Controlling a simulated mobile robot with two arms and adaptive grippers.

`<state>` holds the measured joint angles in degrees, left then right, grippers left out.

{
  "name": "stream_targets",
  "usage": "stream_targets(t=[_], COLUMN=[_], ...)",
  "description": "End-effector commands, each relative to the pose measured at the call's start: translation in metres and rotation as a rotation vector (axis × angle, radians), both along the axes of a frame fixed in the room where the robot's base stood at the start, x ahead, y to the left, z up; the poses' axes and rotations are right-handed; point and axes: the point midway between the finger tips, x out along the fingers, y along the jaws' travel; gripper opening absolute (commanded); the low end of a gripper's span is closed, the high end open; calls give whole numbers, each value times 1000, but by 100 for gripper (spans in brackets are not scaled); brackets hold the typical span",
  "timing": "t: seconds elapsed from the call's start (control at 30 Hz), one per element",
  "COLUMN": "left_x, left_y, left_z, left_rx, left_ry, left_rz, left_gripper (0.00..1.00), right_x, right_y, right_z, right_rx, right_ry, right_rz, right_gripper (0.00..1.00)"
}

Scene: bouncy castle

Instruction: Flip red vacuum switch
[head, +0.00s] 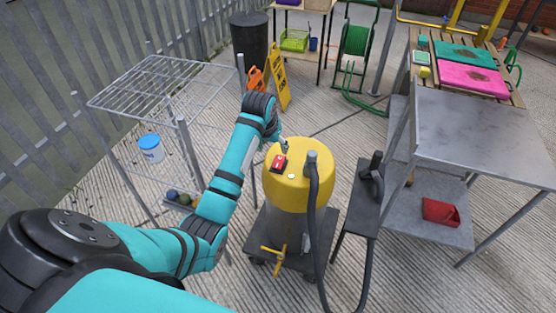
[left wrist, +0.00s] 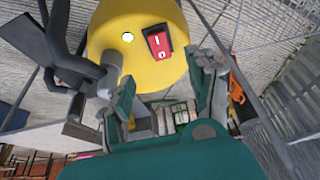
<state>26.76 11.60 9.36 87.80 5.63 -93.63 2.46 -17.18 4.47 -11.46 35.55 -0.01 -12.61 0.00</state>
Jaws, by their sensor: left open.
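The red vacuum switch (head: 280,163) is a small red rocker in a dark frame on top of the yellow vacuum lid (head: 300,192). In the left wrist view the red switch (left wrist: 158,43) shows white marks and sits at the upper middle, on the yellow lid (left wrist: 110,25). My left gripper (head: 284,143) is just behind the switch in the head view, near the lid's far edge. In the left wrist view its two fingers (left wrist: 165,85) are spread apart with nothing between them, and the switch lies beyond them. My right gripper is not in view.
A metal wire rack (head: 160,85) stands left. A metal table (head: 480,130) with a red tray (head: 440,212) below stands right.

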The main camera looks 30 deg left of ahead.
Motion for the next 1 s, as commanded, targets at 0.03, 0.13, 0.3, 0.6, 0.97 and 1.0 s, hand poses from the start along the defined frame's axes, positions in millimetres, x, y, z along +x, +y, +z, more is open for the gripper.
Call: stream_targets(t=[0.03,0.13,0.3,0.6,0.97,1.0], left_x=[3,12,26,44,47,47], left_y=[0,3,5,10,11,11], left_z=[-12,-32,-68,-109,-117,-117], left_rx=[-1,-2,-2,0,1,1], left_ry=[5,5,5,0,-1,-1], left_rz=[0,-1,-1,-1,-2,-2], left_gripper=[58,58,58,58,58,58], right_x=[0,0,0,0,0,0], right_y=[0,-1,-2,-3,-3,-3], right_z=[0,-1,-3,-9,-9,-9], right_rx=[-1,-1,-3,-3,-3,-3], right_ry=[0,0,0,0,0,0], right_rz=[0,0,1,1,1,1], right_gripper=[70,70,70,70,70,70])
